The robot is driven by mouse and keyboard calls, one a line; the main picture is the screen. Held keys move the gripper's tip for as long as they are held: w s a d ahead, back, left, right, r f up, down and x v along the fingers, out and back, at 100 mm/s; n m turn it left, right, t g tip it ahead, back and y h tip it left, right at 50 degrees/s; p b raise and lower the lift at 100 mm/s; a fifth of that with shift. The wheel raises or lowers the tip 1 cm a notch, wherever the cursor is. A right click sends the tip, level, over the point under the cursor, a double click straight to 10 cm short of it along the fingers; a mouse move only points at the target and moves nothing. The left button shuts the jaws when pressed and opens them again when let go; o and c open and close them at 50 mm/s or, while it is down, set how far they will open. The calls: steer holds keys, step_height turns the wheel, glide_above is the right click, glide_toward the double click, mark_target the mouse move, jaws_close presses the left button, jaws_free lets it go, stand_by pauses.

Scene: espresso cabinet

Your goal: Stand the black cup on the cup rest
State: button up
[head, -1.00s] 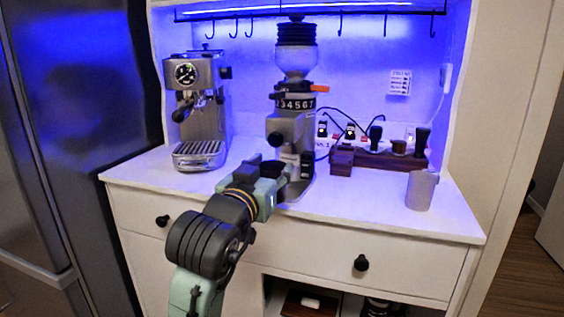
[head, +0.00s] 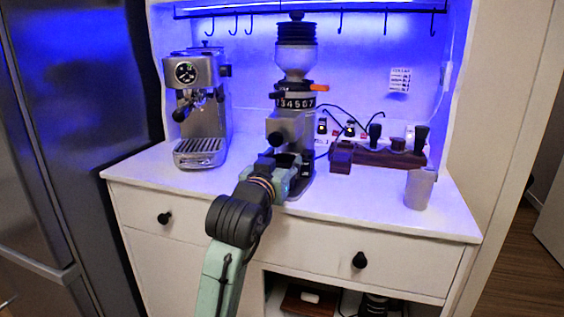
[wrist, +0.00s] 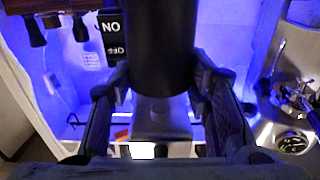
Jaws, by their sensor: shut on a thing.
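The black cup (wrist: 160,45) shows in the wrist view as a dark cylinder between the two fingers of my gripper (wrist: 163,95), which is shut on it. In the head view my gripper (head: 284,170) is at the foot of the grey coffee grinder (head: 290,130), in front of its lower body. There the cup is mostly hidden by my gripper and blends with the dark grinder parts. I cannot make out the cup rest clearly, nor whether the cup touches it.
An espresso machine (head: 197,110) stands to the left on the white counter (head: 345,205). A wooden tool stand (head: 380,157) and a grey metal cup (head: 420,189) are to the right. Cables run behind the grinder. The front middle of the counter is clear.

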steer(key=o, duration=1.2)
steer(key=shift+f, duration=0.15)
steer(key=shift+o, duration=0.3)
steer(key=o, duration=0.8)
steer(key=v, duration=0.9)
steer(key=b+v, duration=0.5)
steer(key=v, duration=0.5)
stand_by(1.0)
